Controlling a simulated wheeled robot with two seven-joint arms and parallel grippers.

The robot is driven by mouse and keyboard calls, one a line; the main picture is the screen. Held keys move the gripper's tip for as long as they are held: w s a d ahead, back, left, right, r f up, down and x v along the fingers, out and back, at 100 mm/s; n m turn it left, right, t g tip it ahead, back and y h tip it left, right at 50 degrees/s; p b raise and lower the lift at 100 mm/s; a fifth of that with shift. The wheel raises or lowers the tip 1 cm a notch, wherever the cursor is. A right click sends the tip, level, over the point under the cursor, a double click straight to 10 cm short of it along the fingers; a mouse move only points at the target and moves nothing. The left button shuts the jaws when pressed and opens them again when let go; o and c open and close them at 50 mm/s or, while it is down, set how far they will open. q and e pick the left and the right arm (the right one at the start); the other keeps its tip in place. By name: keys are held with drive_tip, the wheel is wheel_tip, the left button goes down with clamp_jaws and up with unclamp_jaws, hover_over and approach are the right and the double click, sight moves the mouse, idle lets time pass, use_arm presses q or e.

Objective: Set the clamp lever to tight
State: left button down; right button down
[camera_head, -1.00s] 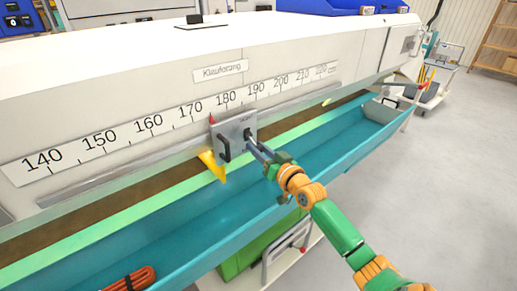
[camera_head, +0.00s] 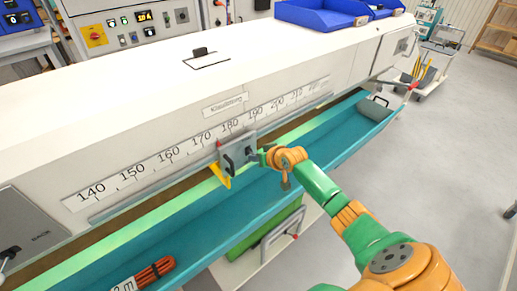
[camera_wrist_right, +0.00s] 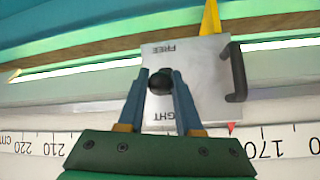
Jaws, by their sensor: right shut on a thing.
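The clamp plate (camera_head: 236,152) is a grey square block on the ruler rail, with a black handle on its left side, near the 180 mark. In the right wrist view the clamp plate (camera_wrist_right: 205,85) appears upside down, with FREE at the top and a partly hidden TIGHT label at the bottom. The clamp lever's black knob (camera_wrist_right: 160,82) is between the two labels in that view. My right gripper (camera_wrist_right: 161,84) is shut on the knob, one finger on each side. In the head view my right gripper (camera_head: 262,156) reaches the plate's right side. My left gripper is not in view.
A ruler strip (camera_head: 150,170) runs along the white machine body (camera_head: 130,100). A yellow pointer (camera_head: 220,176) hangs below the plate. A teal trough (camera_head: 210,222) runs in front, holding an orange cable bundle (camera_head: 155,270).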

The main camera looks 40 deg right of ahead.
drive_tip(key=shift+w+r+g+p, duration=0.2)
drive_tip(key=shift+r+g+p, duration=0.35)
drive_tip(key=shift+g, duration=0.35)
drive_tip(key=c, duration=0.6)
unclamp_jaws()
drive_tip(key=p+v, duration=0.1)
drive_tip(key=v, duration=0.6)
drive_tip(key=shift+w+a+p, duration=0.1)
drive_tip(key=shift+p, duration=0.2)
